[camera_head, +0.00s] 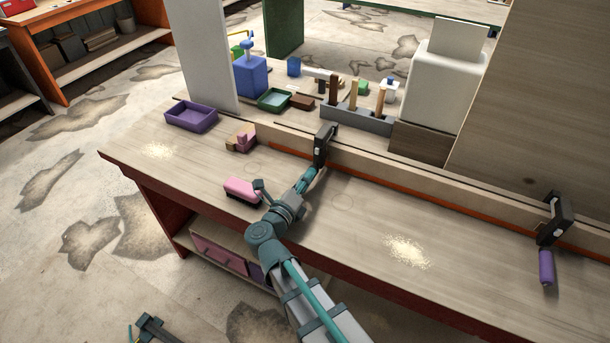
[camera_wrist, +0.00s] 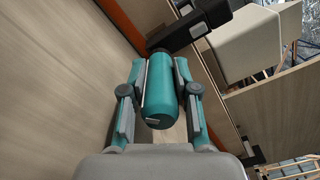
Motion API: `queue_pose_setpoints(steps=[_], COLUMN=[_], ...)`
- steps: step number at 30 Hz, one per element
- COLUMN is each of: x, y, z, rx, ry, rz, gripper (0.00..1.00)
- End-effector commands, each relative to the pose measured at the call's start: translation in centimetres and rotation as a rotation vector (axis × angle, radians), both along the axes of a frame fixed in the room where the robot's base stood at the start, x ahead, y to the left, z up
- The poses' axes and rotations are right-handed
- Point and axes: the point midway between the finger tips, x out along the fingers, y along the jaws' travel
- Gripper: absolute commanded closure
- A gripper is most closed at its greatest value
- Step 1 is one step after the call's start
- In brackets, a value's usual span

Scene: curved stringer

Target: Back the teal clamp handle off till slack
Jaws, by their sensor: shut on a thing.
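The teal clamp handle (camera_wrist: 161,97) is a rounded cylinder between my gripper's two fingers in the wrist view. My gripper (camera_wrist: 160,92) is shut on it, one finger along each side. The black clamp (camera_wrist: 190,30) sits beyond the handle at the top of the wrist view. In the head view this clamp (camera_head: 324,144) stands upright over the long wooden strip (camera_head: 400,182). My gripper (camera_head: 309,174) reaches it from the front there and mostly hides the handle. I cannot tell how tight the clamp is.
A second black clamp (camera_head: 556,220) with a purple handle (camera_head: 546,268) is on the strip at the right. A pink brush (camera_head: 241,189), pink and wooden blocks (camera_head: 243,140) and a purple tray (camera_head: 191,116) lie to the left. Sawdust (camera_head: 407,251) covers part of the bench front.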

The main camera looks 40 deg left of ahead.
Motion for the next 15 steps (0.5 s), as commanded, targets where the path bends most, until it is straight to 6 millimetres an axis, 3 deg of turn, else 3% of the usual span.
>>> queue_pose_setpoints(steps=[15], x=[-0.04], y=[0.03], z=[-0.05], rx=[-0.321], ry=[-0.050], rz=[0.000], gripper=[1.00])
